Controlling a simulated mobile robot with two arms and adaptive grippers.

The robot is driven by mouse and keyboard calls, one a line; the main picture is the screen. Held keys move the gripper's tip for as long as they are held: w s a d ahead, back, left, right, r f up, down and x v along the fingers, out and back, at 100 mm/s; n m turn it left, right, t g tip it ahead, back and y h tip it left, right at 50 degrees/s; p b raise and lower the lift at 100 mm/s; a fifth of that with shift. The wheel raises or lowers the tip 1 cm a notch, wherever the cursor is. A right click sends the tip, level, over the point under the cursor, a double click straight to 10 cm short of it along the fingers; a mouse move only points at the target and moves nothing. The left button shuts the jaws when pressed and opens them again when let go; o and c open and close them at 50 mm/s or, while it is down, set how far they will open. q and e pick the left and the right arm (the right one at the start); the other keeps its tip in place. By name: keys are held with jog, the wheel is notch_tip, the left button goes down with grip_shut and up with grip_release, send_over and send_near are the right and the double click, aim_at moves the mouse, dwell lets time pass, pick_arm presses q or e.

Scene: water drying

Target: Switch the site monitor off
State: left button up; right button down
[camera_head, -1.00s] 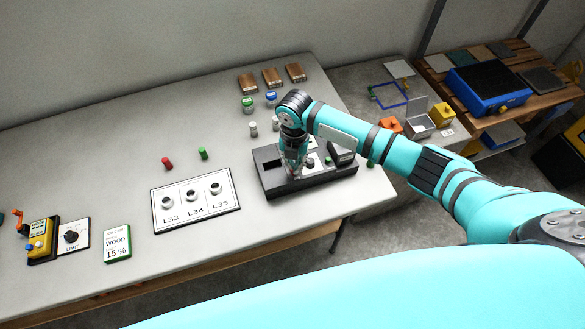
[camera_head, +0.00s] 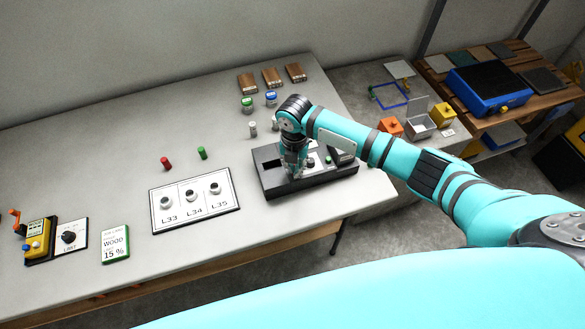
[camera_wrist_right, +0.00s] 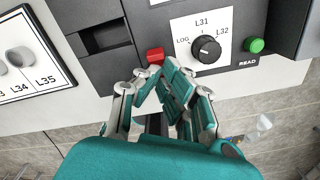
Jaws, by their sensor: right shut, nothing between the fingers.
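The site monitor (camera_head: 262,184) is a dark box near the right edge of the table. In the right wrist view its dark casing (camera_wrist_right: 90,14) carries a slot at the left, a red switch (camera_wrist_right: 155,55), a black knob (camera_wrist_right: 206,49) on a white plate marked LOG, L31 and L32, and a green button (camera_wrist_right: 255,45) above READ. My right gripper (camera_head: 297,174) is over the monitor; in the right wrist view its fingertips (camera_wrist_right: 165,72) are together and empty, just below the red switch. I cannot tell whether they touch it. My left gripper is not in view.
A white plate with sockets L33, L34 and L35 (camera_head: 174,217) lies left of the monitor. Red (camera_head: 166,163) and green (camera_head: 202,153) cylinders stand behind it. A yellow meter (camera_head: 38,238) and a WOOD card (camera_head: 115,244) are at the left. Wooden blocks (camera_head: 272,77) lie at the back.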

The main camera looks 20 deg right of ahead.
jog(key=shift+w+r+p, duration=0.15)
jog(key=shift+r+p, duration=0.5)
jog(key=shift+p, duration=0.05)
notch_tip(320, 180, up, 6)
jog(key=p, duration=0.5)
jog(key=shift+f+p, duration=0.1)
jog(key=shift+p, duration=0.2)
jog(key=shift+f, duration=0.1)
